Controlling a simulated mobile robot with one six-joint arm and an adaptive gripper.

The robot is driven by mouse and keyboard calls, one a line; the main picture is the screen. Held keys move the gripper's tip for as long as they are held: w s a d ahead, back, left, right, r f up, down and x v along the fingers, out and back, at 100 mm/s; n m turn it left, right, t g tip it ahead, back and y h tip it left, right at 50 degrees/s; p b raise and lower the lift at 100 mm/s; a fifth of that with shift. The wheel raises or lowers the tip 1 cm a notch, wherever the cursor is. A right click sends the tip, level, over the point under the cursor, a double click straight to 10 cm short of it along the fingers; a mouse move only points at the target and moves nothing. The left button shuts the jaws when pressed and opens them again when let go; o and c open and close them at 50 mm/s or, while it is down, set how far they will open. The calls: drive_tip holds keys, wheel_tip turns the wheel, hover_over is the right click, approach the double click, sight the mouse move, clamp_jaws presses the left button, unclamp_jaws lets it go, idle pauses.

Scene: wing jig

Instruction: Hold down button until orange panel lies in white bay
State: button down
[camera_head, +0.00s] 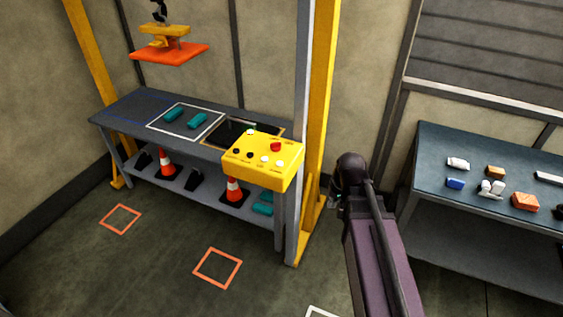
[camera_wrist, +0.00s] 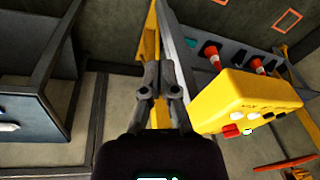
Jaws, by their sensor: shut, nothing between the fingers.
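The orange panel (camera_head: 168,53) hangs level from a hoist hook, high above the left part of the bench. It also shows at the lower right of the wrist view (camera_wrist: 285,164). The white bay (camera_head: 204,109) is a white outline on the bench top with two teal pieces inside it. The yellow button box (camera_head: 262,172) carries a red button (camera_head: 275,147) and several black and white ones; labels are too small to read. In the wrist view, the box (camera_wrist: 250,95) is right of my gripper (camera_wrist: 157,72). My gripper is shut, empty and apart from the box.
A yellow gantry post (camera_head: 320,110) stands just right of the box. A blue side table (camera_head: 435,165) with small parts is at the right. Traffic cones (camera_head: 233,190) stand on the bench's lower shelf. The floor in front is clear, with orange squares (camera_head: 217,267) marked on it.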

sight(280, 164)
drive_tip(key=w+a+r+t+y+p, duration=0.2)
drive_tip(key=w+a+r, duration=0.3)
drive_tip(key=w+a, duration=0.4)
drive_tip(key=w+a+r+t+y+p, duration=0.2)
drive_tip(key=w+a+r, duration=0.3)
drive_tip(key=w+a, duration=0.3)
drive_tip(key=shift+w+a+t+y, duration=0.4)
drive_tip(key=shift+w+y, duration=0.2)
drive_tip(key=shift+w, duration=0.35)
drive_tip(key=shift+f, duration=0.1)
wheel_tip(280, 164, down, 8)
drive_tip(key=b, duration=0.8)
drive_tip(key=shift+f, duration=0.25)
drive_tip(key=shift+f+b, duration=0.1)
drive_tip(key=shift+b, duration=0.25)
drive_tip(key=shift+w+f+b, duration=0.1)
drive_tip(key=shift+f+b, duration=0.2)
